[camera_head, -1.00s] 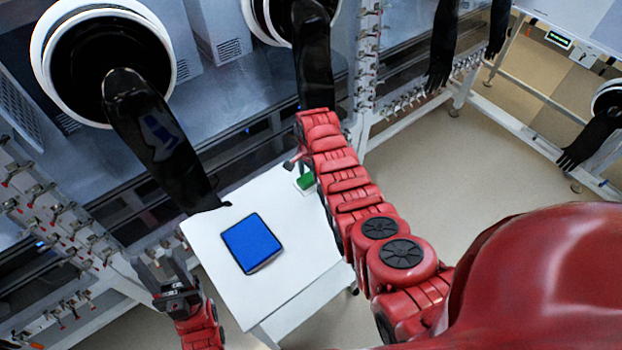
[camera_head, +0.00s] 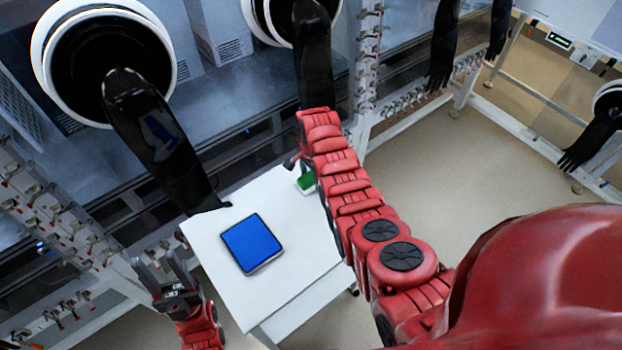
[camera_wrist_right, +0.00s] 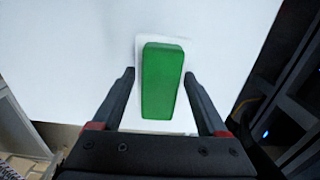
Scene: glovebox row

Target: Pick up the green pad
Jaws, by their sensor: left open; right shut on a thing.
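The green pad (camera_head: 306,182) is at the far right edge of the white table top (camera_head: 300,250), partly hidden by my right arm. In the right wrist view the green pad (camera_wrist_right: 162,85) is a long block on a thin white backing. My right gripper (camera_wrist_right: 160,78) has one finger along each long side and is shut on it. Whether the pad is clear of the table cannot be told. My left gripper (camera_head: 163,268) is open and empty, beside the table's left edge.
A blue pad (camera_head: 251,243) in a dark frame lies on the table. Black glovebox gloves (camera_head: 160,140) hang from white ports, one reaching the table's back left corner. Racks with small valves (camera_head: 45,210) stand at left. Floor is open to the right.

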